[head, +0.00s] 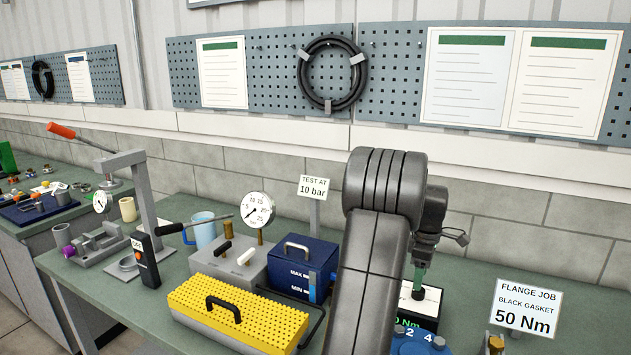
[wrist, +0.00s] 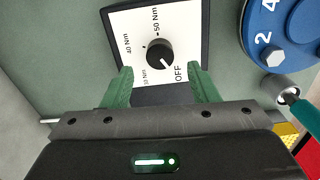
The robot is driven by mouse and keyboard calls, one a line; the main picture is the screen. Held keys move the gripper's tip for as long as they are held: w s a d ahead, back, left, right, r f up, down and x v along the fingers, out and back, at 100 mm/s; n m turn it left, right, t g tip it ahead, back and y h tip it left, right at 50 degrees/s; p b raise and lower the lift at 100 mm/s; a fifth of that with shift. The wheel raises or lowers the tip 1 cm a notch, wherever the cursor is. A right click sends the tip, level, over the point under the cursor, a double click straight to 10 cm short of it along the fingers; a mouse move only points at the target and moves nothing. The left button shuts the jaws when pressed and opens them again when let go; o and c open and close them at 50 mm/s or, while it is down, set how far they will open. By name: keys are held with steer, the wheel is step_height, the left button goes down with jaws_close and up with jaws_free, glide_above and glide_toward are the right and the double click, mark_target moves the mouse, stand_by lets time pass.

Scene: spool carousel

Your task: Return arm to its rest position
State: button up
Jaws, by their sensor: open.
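My gripper (wrist: 158,88) has its two green fingers spread apart, with nothing between them, in the wrist view. It points down over a white dial panel (wrist: 187,28) with a black knob (wrist: 158,52). The knob's white mark points toward OFF. In the head view my gripper (head: 418,280) is partly hidden by my own arm, above the dial box (head: 431,302). I cannot tell whether the fingers touch the panel.
A blue numbered disc (head: 420,343) lies close by. A blue box (head: 300,258), a yellow perforated box (head: 235,312) and a pressure gauge (head: 257,209) stand left of my arm. A "50 Nm" sign (head: 525,308) stands at the right.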

step_height(320, 180, down, 4)
steer(key=shift+f, duration=0.1)
stand_by(0.4)
